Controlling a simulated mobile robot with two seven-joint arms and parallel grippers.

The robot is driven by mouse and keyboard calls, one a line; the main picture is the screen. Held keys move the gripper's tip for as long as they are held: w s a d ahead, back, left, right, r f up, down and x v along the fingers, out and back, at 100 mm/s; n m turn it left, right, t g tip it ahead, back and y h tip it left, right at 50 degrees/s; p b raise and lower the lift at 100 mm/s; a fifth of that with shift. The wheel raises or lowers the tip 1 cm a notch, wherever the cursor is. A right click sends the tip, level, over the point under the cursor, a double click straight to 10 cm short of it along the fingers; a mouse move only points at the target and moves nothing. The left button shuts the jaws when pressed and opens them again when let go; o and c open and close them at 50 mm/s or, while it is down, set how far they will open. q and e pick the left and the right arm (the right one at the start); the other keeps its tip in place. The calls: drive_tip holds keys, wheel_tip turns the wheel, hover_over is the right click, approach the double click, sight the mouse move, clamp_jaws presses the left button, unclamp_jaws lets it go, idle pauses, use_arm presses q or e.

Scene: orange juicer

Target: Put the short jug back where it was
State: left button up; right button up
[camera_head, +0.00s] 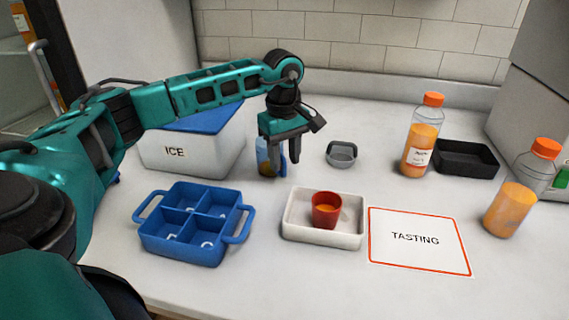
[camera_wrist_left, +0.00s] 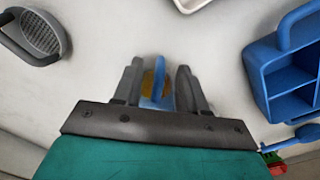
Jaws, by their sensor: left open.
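The short jug (camera_head: 264,157) looks clear blue with something orange in it. It stands on the counter beside the ICE box, partly hidden behind my left gripper (camera_head: 283,165). In the left wrist view the jug (camera_wrist_left: 156,78) shows between the two fingers of my left gripper (camera_wrist_left: 159,70), with a blue upright part and yellow-orange inside. The left gripper is open, pointing down, with a finger on either side of the jug. Whether either finger touches it I cannot tell. My right gripper is not in view.
The ICE box (camera_head: 190,155) stands behind left. A blue divided caddy (camera_head: 185,251) is in front. A white tray (camera_head: 345,238) holds a red cup (camera_head: 326,211). A grey strainer (camera_head: 342,154), a TASTING card (camera_head: 418,240), juice bottles (camera_head: 420,140) and a black tray (camera_head: 465,158) are to the right.

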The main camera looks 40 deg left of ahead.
use_arm(q)
wheel_tip(320, 180, up, 8)
drive_tip(key=shift+r+p, duration=0.15)
drive_tip(key=shift+p, duration=0.4)
drive_tip(key=shift+s+r, duration=0.1)
drive_tip(key=shift+r, duration=0.3)
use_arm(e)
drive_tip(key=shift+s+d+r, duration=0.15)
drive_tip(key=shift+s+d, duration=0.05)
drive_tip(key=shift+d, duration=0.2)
use_arm(q)
drive_tip(key=shift+r, duration=0.1)
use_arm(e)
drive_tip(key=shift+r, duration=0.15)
